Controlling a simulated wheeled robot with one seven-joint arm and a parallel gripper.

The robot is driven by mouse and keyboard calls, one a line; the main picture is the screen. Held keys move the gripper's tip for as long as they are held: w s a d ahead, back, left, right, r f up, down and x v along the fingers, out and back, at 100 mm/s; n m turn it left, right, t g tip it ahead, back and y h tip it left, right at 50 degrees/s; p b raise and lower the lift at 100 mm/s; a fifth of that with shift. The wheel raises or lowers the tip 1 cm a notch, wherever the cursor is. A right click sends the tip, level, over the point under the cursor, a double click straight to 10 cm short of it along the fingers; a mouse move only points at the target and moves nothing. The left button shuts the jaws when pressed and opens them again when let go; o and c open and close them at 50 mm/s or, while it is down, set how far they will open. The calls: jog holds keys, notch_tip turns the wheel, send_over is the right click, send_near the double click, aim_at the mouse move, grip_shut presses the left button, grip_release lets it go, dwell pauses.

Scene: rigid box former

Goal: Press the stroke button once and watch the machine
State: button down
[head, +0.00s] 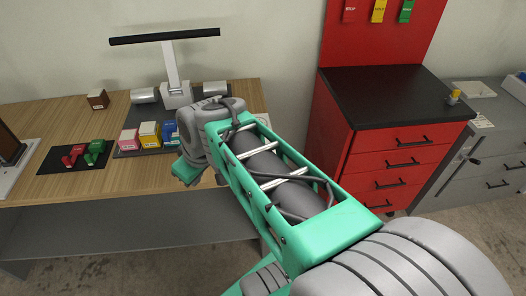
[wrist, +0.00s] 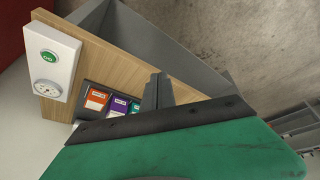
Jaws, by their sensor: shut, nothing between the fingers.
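A green round button (wrist: 48,57) sits on a white panel (wrist: 64,45) in the wrist view, above a round dial; its lettering is too small to read surely. My gripper (wrist: 157,78) is shut and empty, to the right of the panel and apart from it. In the head view my arm hides the gripper's fingertips and the button. A machine with a grey post (head: 171,66), a black crossbar (head: 165,36) and grey cylinders at its foot stands at the back of the wooden table (head: 45,115).
Several coloured labelled blocks (head: 150,134) lie on a dark mat in front of the machine. Red and green pieces (head: 85,154) lie on a mat to the left. A small brown block (head: 97,99) sits behind. A red drawer cabinet (head: 385,145) stands right of the table.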

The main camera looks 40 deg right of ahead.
jog(key=w+d+n+t, duration=0.2)
jog(key=d+n, duration=0.1)
jog(key=d, duration=1)
jog(key=w+d+n+t, duration=0.2)
jog(key=d+n, duration=0.2)
jog(key=d, duration=1)
jog(key=shift+d+f+t+y+p, duration=0.15)
jog(key=shift+f+t+y+p, duration=0.15)
jog(key=shift+t+p, duration=0.15)
jog(key=shift+f, duration=0.1)
notch_tip(320, 180, down, 8)
jog(key=b, duration=0.4)
jog(key=shift+f, duration=0.2)
jog(key=shift+f+b, duration=0.15)
jog(key=shift+b, duration=0.2)
jog(key=shift+f+b, duration=0.4)
jog(key=shift+b, duration=0.3)
